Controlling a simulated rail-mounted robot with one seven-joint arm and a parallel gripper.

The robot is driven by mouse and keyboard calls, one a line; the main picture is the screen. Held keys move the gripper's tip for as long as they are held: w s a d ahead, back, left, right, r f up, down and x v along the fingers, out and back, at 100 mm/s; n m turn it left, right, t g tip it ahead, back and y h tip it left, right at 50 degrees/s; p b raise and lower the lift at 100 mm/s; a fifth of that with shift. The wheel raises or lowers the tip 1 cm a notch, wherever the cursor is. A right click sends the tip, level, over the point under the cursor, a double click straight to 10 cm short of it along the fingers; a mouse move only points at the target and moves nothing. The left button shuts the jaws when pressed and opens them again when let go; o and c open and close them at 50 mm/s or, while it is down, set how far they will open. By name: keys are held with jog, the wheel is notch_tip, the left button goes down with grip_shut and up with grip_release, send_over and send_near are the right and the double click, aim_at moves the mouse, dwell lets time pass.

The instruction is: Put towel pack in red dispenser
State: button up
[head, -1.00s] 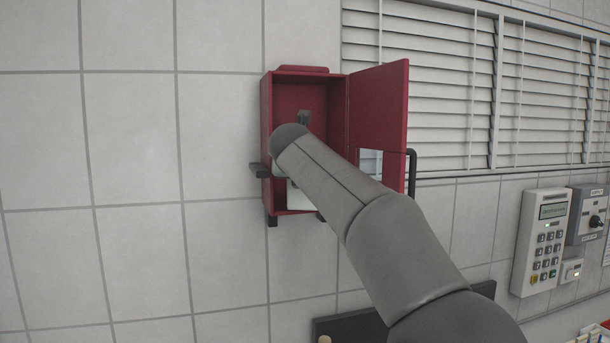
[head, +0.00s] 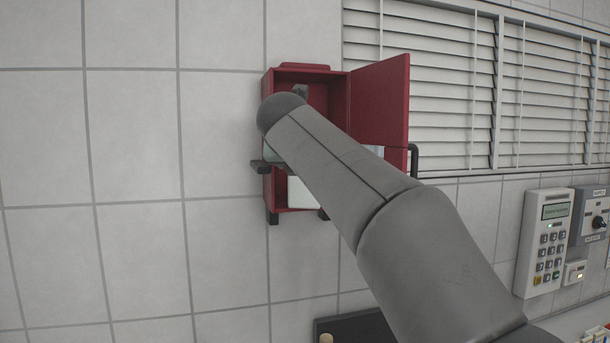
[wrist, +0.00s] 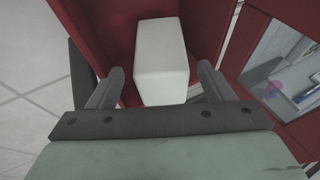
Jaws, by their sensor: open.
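The red dispenser (head: 328,100) hangs on the tiled wall with its door (head: 380,98) swung open to the right. The white towel pack (head: 299,193) sits low inside it, partly hidden by my arm in the head view. In the wrist view the pack (wrist: 162,60) stands inside the dispenser (wrist: 212,25), against its red interior. My gripper (wrist: 160,72) is open in front of the dispenser, one finger on each side of the pack, with gaps between fingers and pack. In the head view my arm hides most of the gripper.
The open door with its clear window (wrist: 285,75) stands close to the right of my gripper. Window blinds (head: 450,80) are to the right, with a keypad panel (head: 545,240) lower right. The tiled wall left of the dispenser is clear.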

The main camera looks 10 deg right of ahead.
jog(key=v, duration=0.4)
jog(key=s+a+f+n+y, duration=0.2)
jog(key=f+n+y, duration=0.1)
jog(key=f+n, duration=0.6)
jog(key=s+a+f+n+y, duration=0.25)
jog(key=f+n, duration=0.45)
jog(key=n, duration=0.4)
jog(key=s+a+f+n+y, duration=0.2)
jog(key=f+n, duration=0.6)
jog(key=n, duration=0.1)
jog(key=s+d+f+n+g+h, duration=0.1)
jog(key=s+d+f+n+g, duration=0.2)
jog(key=s+f, duration=0.5)
jog(key=s+d+f+n+g+h, duration=0.1)
jog(key=s+d+f+n+g, duration=0.2)
jog(key=s+f, duration=0.5)
jog(key=s+d+f+n+g+h, duration=0.1)
jog(key=s+d+f+n+g, duration=0.3)
jog(key=s+f, duration=0.4)
jog(key=shift+s+g, duration=0.9)
jog(key=shift+s, duration=0.2)
